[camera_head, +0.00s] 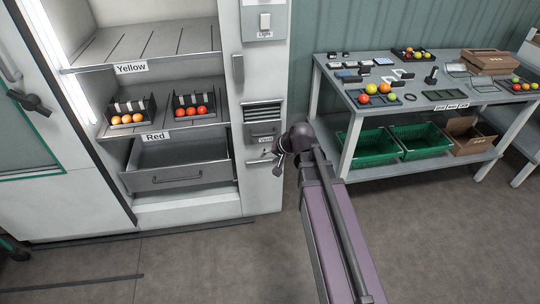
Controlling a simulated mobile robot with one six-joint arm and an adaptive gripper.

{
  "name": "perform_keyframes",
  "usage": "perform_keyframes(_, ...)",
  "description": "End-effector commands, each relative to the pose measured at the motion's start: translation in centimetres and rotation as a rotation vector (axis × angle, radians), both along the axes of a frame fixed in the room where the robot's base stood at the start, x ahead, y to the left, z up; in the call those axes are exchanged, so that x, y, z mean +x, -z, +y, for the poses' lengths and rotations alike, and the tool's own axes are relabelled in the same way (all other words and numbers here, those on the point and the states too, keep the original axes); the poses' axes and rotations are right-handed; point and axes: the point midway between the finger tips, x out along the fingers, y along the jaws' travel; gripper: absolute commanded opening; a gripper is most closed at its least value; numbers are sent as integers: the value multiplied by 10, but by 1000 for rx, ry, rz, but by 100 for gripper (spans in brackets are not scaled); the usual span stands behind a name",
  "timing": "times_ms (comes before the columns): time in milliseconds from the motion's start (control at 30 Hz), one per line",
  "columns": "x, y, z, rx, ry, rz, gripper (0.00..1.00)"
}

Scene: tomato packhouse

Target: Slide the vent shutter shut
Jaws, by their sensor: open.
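The vent (262,110) is on the right-hand column of the white cabinet. Its dark horizontal slats show uncovered in the upper part. The vent shutter (261,131), a grey panel with a small handle, sits just below the slats, above the partly hidden "Vent" label (265,140). My gripper (277,158) is at the column's right edge, below and to the right of the shutter. It is open and seems to hold nothing. It is small and dark here, and my wrist covers part of it. I cannot tell whether it touches the column.
The open cabinet has shelves with orange tomatoes (127,119) and red tomatoes (194,111), and a drawer (178,178) below. A vertical handle (238,69) is above the vent's left side. A loaded table (349,99) stands right. The floor (215,265) in front is clear.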

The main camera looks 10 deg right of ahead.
Motion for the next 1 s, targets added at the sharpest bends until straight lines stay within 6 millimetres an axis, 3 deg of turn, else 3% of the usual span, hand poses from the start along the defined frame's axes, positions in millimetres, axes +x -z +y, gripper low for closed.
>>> perform_keyframes(533,10,11,0,35,25,-22,57)
perform_keyframes(1000,70,56,-8,287,213,-153,57)
